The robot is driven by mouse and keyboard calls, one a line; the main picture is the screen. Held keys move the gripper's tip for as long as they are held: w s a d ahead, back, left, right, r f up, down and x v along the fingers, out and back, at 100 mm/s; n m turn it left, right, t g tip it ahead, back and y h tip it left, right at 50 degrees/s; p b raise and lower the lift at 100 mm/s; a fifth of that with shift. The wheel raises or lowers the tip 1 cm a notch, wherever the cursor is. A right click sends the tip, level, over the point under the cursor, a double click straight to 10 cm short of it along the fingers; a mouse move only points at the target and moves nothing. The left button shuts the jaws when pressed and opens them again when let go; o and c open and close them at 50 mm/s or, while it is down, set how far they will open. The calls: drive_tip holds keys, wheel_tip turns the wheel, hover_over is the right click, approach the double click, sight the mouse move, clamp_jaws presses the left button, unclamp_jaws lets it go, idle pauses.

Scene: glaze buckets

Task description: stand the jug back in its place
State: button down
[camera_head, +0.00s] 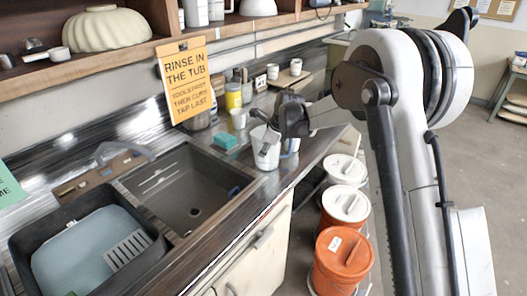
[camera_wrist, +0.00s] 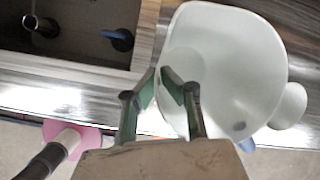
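The white jug (camera_head: 264,150) is at the counter's front edge, just right of the sink, in the head view. In the wrist view the jug (camera_wrist: 235,50) fills the upper right, its rounded handle (camera_wrist: 290,106) pointing right. My gripper (camera_head: 270,132) reaches down to the jug's upper part. In the wrist view my gripper (camera_wrist: 160,72) has its fingertips close together at the jug's left wall, one finger on each side, and appears shut on it. The exact contact is partly hidden. I cannot tell whether the jug's base touches the counter.
The sink (camera_head: 190,190) and a grey tub (camera_head: 55,222) lie to the left. A teal sponge (camera_head: 224,141), a cup (camera_head: 238,119) and a yellow tin (camera_head: 233,96) stand behind the jug. Lidded buckets (camera_head: 342,250) line the floor at right. A shelf (camera_head: 110,58) overhangs the counter.

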drive_tip(key=shift+f, duration=0.15)
drive_tip(key=c, duration=1.9)
unclamp_jaws()
drive_tip(key=shift+r, duration=0.2)
